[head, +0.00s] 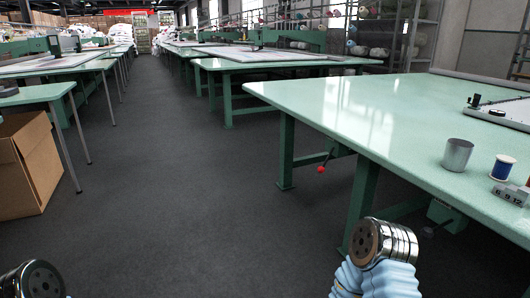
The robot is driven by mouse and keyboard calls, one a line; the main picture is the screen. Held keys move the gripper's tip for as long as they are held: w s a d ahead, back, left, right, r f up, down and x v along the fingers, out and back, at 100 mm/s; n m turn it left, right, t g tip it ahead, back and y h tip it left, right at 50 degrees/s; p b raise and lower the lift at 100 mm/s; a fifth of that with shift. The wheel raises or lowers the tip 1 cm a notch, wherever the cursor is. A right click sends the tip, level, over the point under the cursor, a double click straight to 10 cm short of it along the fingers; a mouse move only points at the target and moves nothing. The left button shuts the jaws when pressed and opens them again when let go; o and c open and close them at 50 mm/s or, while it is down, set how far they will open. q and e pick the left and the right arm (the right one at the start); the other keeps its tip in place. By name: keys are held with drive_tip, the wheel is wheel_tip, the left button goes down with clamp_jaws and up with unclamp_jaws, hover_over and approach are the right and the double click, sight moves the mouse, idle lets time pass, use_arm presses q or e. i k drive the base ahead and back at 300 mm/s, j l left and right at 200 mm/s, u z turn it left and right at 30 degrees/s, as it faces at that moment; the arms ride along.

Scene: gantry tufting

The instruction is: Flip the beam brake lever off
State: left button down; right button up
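A lever with a red ball knob (320,169) sticks out below the edge of the near green table (330,115), beside its left leg. A second, darker knob (427,232) shows under the table at the right, by a green box. I cannot tell for sure which of them is the beam brake lever, nor its setting. Parts of my two arms show at the bottom left and bottom right, well short of the red knob. Neither gripper is in view.
A grey cup (456,155), a blue thread spool (503,168) and a grey numbered block (511,193) stand on the table at right. The dark floor between is clear.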

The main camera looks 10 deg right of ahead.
sight(320, 170)
drive_tip(key=i+j, duration=0.1)
drive_tip(key=i, duration=0.5)
drive_tip(key=i+j, duration=0.1)
drive_tip(key=i, duration=0.55)
drive_tip(key=i+j+z, duration=0.1)
drive_tip(key=i+z, duration=0.2)
drive_tip(key=z, duration=0.15)
drive_tip(key=i+j+z, duration=0.15)
drive_tip(key=i+z, duration=0.15)
drive_tip(key=z, duration=0.15)
drive_tip(key=i+j+z, duration=0.25)
drive_tip(key=z, duration=0.15)
drive_tip(key=i+j+z, duration=0.2)
drive_tip(key=j+z, duration=0.25)
drive_tip(key=i+j+z, duration=0.15)
drive_tip(key=j+z, duration=0.3)
drive_tip(key=i+j+z, duration=0.1)
drive_tip(key=j+z, duration=0.35)
drive_tip(key=l, duration=0.1)
